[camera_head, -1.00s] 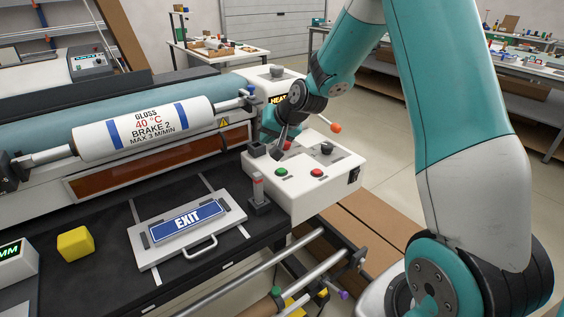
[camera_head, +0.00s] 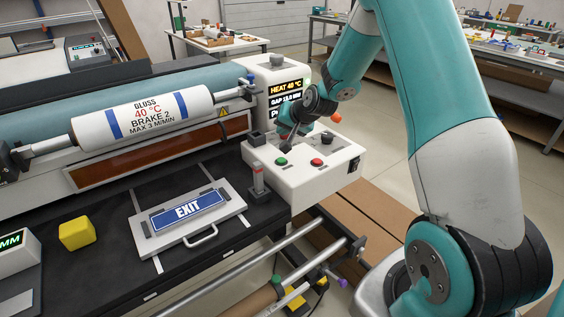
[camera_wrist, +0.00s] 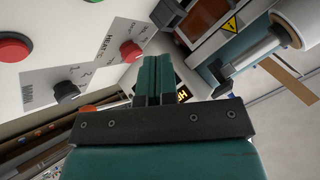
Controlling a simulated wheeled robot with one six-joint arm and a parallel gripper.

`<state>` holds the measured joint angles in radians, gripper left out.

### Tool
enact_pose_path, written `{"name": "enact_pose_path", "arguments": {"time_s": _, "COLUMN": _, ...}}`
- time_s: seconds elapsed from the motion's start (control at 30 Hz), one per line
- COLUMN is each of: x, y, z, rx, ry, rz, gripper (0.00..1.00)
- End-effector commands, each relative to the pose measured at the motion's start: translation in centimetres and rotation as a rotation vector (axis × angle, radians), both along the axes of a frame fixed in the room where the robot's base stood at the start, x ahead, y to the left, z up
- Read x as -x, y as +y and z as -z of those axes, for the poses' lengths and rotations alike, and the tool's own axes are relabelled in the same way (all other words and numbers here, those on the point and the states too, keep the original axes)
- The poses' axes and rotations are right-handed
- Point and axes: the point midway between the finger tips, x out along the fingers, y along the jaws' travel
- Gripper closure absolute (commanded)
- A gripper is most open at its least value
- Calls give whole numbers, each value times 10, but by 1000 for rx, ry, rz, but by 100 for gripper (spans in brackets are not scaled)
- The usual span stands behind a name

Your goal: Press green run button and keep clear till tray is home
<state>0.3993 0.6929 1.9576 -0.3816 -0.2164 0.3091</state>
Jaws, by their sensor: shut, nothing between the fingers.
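The control box (camera_head: 300,184) carries a green button (camera_head: 281,161) at its front left, with a red button (camera_head: 317,162) to its right. My gripper (camera_head: 287,147) is over the back left of the box, behind the green button and apart from it. Its fingers are shut and empty in the wrist view (camera_wrist: 155,62), beside a red knob (camera_wrist: 130,50). The tray (camera_head: 232,209) is a grey plate with a handle, lying flat on the black bed and bearing a blue EXIT sign (camera_head: 187,212).
A black knob (camera_head: 327,138) stands at the back of the box. A yellow block (camera_head: 77,233) lies left of the tray. The roller (camera_head: 145,118) spans the machine behind. Open floor lies to the right.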

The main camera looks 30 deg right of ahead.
Motion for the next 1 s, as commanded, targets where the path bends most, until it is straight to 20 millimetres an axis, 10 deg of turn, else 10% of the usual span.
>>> {"name": "enact_pose_path", "arguments": {"time_s": 0.4, "x": 0, "y": 0, "z": 62, "rx": 0, "ry": -1, "rz": 1, "gripper": 100}}
{"name": "enact_pose_path", "arguments": {"time_s": 1.0, "x": 0, "y": 0, "z": 69, "rx": 0, "ry": 0, "rz": 0, "gripper": 100}}
